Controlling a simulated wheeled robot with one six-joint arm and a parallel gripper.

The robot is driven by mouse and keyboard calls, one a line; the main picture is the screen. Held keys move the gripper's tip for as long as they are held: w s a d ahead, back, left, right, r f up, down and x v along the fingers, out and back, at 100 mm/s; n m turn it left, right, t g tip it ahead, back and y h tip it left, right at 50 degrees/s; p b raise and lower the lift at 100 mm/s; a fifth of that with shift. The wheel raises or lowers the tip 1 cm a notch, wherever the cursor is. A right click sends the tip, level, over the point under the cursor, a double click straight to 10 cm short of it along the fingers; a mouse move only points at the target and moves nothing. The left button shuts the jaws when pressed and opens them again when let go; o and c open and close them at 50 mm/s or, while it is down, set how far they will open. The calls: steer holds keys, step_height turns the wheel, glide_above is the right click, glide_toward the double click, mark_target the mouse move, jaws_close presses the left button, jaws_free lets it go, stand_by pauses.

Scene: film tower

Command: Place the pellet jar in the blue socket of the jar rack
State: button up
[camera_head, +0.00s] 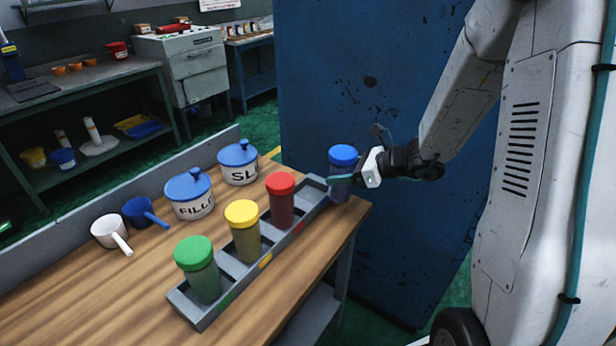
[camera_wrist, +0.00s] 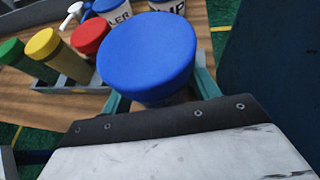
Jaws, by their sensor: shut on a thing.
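The pellet jar, a clear jar with a blue lid (camera_head: 343,156), is at the far right end of the grey jar rack (camera_head: 214,311). My gripper (camera_head: 345,178) is shut around the jar just below its lid, coming in from the right. In the wrist view the blue lid (camera_wrist: 148,52) fills the middle, with teal fingers on both sides. The jar looks upright. Its base and the blue socket are hidden, so I cannot tell whether it is seated in the rack or above it.
Jars with green (camera_head: 194,253), yellow (camera_head: 242,213) and red (camera_head: 281,185) lids stand in the rack. Blue-lidded canisters (camera_head: 190,194) (camera_head: 239,164), a white cup (camera_head: 109,231) and a blue cup (camera_head: 142,212) stand behind on the bench. A tall blue cabinet (camera_head: 380,50) rises beyond the bench.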

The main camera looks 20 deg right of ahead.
steer(key=shift+w+d+x, duration=0.15)
steer(key=shift+w+x, duration=0.05)
steer(key=shift+x, duration=1.55)
steer(key=shift+w+d+x, duration=0.2)
steer(key=shift+x, duration=1.55)
steer(key=shift+w+d+x, duration=0.15)
steer(key=shift+x, duration=1.6)
steer(key=o, duration=1.2)
steer(key=shift+f, duration=0.1)
